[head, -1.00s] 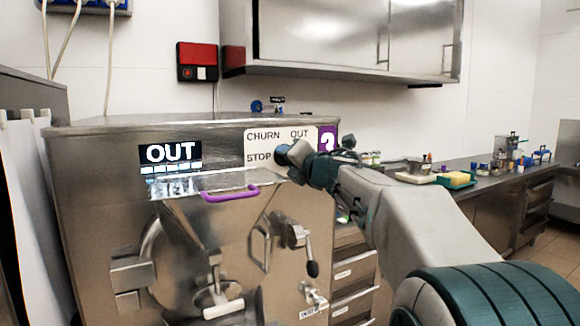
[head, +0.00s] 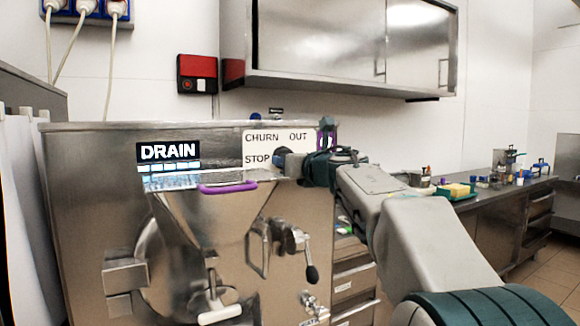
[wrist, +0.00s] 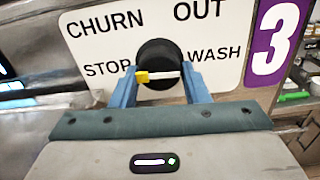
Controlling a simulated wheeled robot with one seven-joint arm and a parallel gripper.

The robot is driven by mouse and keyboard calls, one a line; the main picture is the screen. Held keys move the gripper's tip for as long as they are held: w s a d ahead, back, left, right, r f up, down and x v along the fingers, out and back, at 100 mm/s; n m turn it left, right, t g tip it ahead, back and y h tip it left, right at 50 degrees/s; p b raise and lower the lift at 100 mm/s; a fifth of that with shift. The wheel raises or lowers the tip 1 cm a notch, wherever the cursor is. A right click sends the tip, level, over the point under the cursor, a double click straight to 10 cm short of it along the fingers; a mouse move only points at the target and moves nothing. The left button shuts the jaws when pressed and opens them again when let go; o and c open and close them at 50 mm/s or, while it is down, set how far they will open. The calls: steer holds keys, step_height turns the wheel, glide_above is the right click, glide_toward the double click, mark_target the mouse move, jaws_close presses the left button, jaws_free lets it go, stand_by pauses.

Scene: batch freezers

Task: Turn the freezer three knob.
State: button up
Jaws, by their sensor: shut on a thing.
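The freezer three knob (wrist: 157,52) is round and black, on a white panel (wrist: 100,42) printed CHURN, OUT, STOP and WASH. Its pale pointer bar lies about level in the wrist view, with the yellow end to the left. My gripper (wrist: 159,74) is shut on the knob, one blue finger on each side. In the head view my gripper (head: 283,160) is at the panel and partly hides the knob and the lower right label. The freezer's display (head: 169,155) reads DRAIN.
A purple handle (head: 228,188) and a black-ended lever (head: 311,272) stick out from the freezer front below the panel. A steel wall cabinet (head: 330,50) hangs above. A cluttered counter (head: 490,192) runs behind my arm on the right.

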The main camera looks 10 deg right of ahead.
steer(key=shift+r+n, duration=0.25)
steer(key=shift+n, duration=0.15)
steer(key=o, duration=0.9)
steer(key=shift+c, duration=0.2)
steer(key=shift+o, duration=0.5)
steer(key=shift+w+a+f, duration=0.1)
steer(key=shift+f, duration=0.1)
steer(key=b+v, duration=0.1)
steer(key=v, duration=1.3)
